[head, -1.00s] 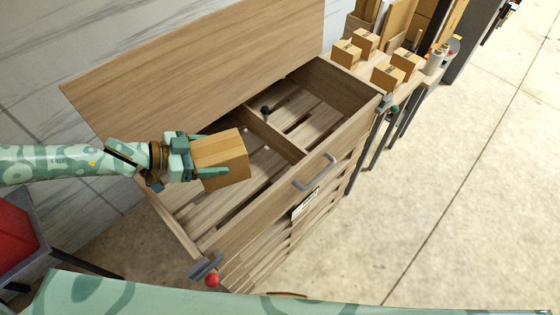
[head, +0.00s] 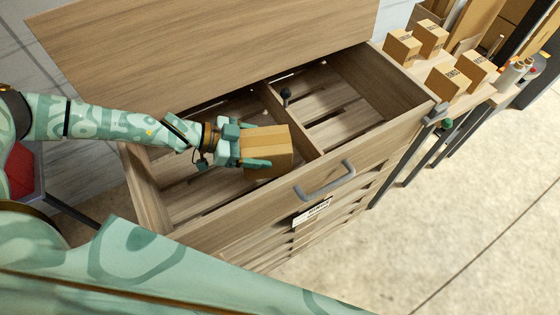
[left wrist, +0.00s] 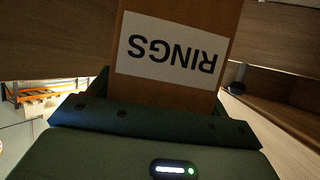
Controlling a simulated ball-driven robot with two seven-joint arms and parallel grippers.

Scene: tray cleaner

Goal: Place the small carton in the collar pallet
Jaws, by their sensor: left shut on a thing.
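The small carton (head: 277,152) is a brown box held by my left gripper (head: 256,148). The gripper is shut on it. In the left wrist view the carton (left wrist: 170,50) shows a white label reading "RINGS", upside down. The collar pallet (head: 255,220) is a wooden box with a slatted floor and a divider (head: 287,120) splitting it into two compartments. The carton is over or within the left compartment, close to the divider and front wall; I cannot tell whether it touches the slats. My right gripper does not show.
A wooden panel (head: 200,45) rises behind the pallet. A grey handle (head: 325,182) is on the front wall. A dark knob (head: 286,95) stands by the divider. Several labelled cartons (head: 446,80) and bottles (head: 512,75) stand on a bench at the right. Open floor lies in front.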

